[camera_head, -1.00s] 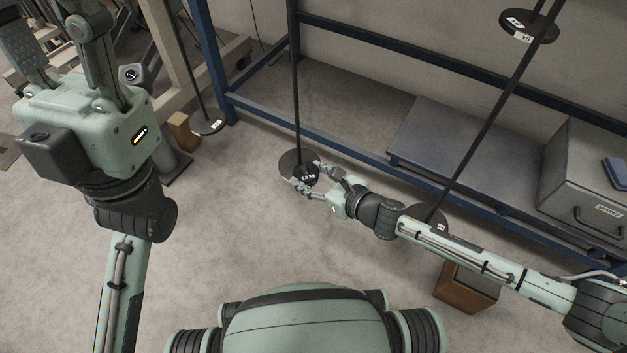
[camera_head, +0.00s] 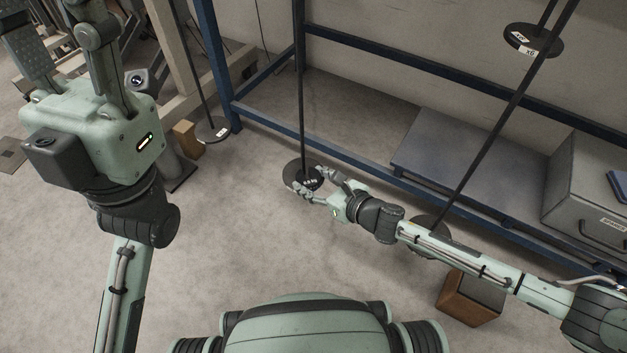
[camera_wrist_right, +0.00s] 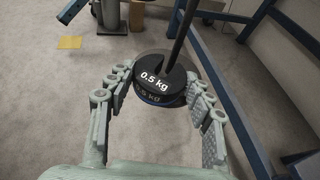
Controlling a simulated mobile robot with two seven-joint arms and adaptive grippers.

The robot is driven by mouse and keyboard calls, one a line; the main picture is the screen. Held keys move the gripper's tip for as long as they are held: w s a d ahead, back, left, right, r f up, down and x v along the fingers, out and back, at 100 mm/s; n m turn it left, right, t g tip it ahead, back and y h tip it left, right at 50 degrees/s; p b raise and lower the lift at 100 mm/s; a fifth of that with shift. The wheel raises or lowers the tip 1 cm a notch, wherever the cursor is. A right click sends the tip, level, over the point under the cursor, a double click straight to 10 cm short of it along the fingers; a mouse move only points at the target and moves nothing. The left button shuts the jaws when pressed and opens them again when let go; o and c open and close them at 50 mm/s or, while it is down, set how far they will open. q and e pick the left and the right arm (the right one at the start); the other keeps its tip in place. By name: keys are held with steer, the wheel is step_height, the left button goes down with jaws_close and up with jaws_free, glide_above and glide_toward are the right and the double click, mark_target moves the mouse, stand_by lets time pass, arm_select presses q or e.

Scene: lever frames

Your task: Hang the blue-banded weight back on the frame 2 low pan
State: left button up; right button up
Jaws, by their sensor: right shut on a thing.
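The weight (camera_wrist_right: 155,81) is a dark slotted disc marked 0.5 kg, with a blue edge low on its side. In the right wrist view it sits around a dark rod (camera_wrist_right: 185,22), between my right fingers. My right gripper (camera_head: 312,186) is shut on it; it also shows in the right wrist view (camera_wrist_right: 156,100). A wider dark round pan (camera_head: 292,172) shows around the weight at the rod's foot. I cannot tell whether the weight rests on it. The frame number is not readable. My left gripper (camera_head: 58,50) is raised at upper left, fingers apart, empty.
Another rod carries an upper pan (camera_head: 534,40) marked x6 and a low pan (camera_head: 430,232) partly behind my right arm. A further pan (camera_head: 213,130) hangs at left. Blue rails (camera_head: 262,117) stand behind. A wooden box (camera_head: 470,297) and grey case (camera_head: 590,205) are at right.

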mark_target(313, 173)
steer(key=shift+w+a+r, duration=0.1)
steer(key=shift+w, duration=0.2)
steer(key=shift+w+a, duration=0.15)
steer(key=shift+w, duration=0.35)
steer(key=shift+w+a, duration=0.15)
steer(key=shift+w, duration=0.4)
steer(key=shift+w+a, duration=0.15)
steer(key=shift+w, duration=0.4)
steer(key=shift+f+b, duration=0.3)
steer(key=shift+f, duration=0.15)
stand_by(0.7)
steer(key=o, duration=1.4)
steer(key=shift+o, duration=0.2)
steer(key=shift+s+d+f, duration=0.1)
steer(key=shift+f, duration=0.05)
